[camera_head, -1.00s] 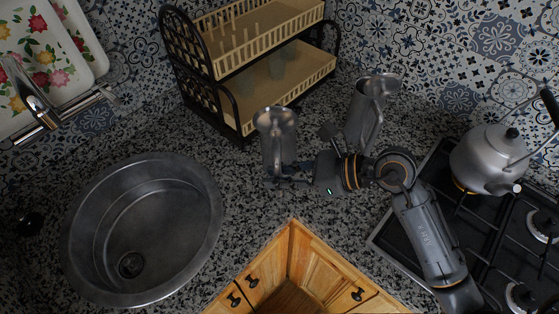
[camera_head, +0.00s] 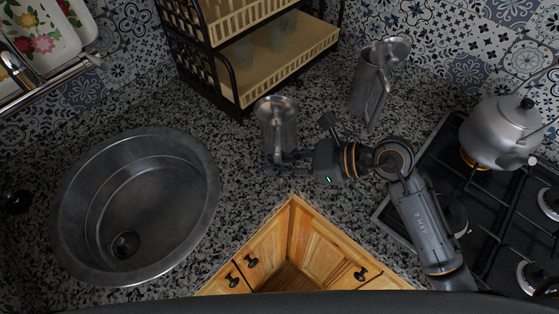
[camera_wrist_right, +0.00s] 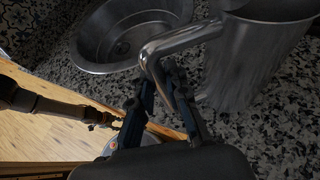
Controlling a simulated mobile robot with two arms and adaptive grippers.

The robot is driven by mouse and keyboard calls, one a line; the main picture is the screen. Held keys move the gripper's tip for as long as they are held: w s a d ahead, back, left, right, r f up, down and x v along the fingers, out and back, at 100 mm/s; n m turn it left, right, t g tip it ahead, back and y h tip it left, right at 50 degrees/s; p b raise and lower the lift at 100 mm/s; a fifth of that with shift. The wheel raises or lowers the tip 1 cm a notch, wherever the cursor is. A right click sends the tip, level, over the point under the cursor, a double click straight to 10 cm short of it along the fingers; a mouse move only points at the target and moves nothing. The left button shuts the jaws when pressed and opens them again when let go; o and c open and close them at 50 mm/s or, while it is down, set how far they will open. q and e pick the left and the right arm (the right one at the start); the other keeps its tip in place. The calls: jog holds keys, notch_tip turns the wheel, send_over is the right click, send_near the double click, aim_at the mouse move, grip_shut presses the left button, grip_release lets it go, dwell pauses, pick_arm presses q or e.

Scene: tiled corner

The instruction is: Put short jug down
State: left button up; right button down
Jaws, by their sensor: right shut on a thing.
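The short jug (camera_head: 278,125) is a grey metal jug near the middle of the speckled counter, upright in the head view. My right gripper (camera_head: 284,158) is at its near side, shut on its handle. In the right wrist view the jug (camera_wrist_right: 245,62) is at the upper right, and the gripper fingers (camera_wrist_right: 165,95) close around the bent handle. A taller metal jug (camera_head: 369,85) stands behind and to the right. I cannot tell whether the short jug's base touches the counter. My left gripper is not in view.
A round metal sink (camera_head: 135,205) lies to the left. A two-tier dish rack (camera_head: 235,85) stands at the back. A kettle (camera_head: 497,132) sits on the gas stove (camera_head: 480,215) at the right. Bare counter (camera_head: 330,125) shows between the jugs.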

jog(key=shift+f+b, duration=0.25)
jog(key=shift+b, duration=0.05)
jog(key=c, duration=1.2)
grip_release()
jog(key=shift+d, duration=0.1)
jog(key=shift+v, duration=4.95)
